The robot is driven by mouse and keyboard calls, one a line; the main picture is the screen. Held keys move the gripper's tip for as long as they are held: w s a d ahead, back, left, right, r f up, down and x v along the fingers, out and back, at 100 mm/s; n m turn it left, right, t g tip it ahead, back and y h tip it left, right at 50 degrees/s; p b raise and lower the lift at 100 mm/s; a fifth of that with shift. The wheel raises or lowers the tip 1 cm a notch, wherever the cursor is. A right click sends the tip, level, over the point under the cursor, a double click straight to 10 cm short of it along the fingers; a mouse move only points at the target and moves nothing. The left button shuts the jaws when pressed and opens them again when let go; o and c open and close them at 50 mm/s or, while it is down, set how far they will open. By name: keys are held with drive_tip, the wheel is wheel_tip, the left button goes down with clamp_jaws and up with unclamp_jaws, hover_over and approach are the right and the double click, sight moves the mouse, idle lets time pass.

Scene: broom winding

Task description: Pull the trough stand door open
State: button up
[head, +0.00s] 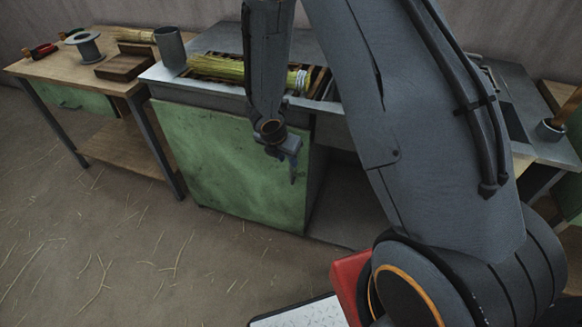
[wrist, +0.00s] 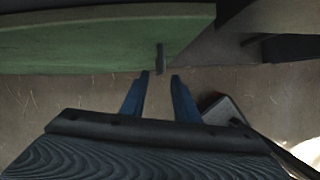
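The trough stand door (head: 225,165) is a worn green panel on the front of the grey trough stand. It looks flush with the stand; the wrist view also shows the green door (wrist: 90,40). A small dark upright handle (wrist: 160,58) stands out near the door's right edge. My gripper (wrist: 160,76) is open, its two blue fingers apart and nothing between them. The handle appears just past the fingertips, in line with the gap. In the head view my gripper (head: 289,165) is in front of the door's right side and mostly hides the handle.
A bundle of straw (head: 215,68) lies in the trough on top. Open floor (head: 150,260) lies before the door. A dark box-like thing (wrist: 222,108) is right of my fingers.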

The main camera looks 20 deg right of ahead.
drive_tip(key=x, duration=0.6)
drive_tip(key=shift+d+f, duration=0.1)
drive_tip(key=shift+f, duration=0.2)
clamp_jaws()
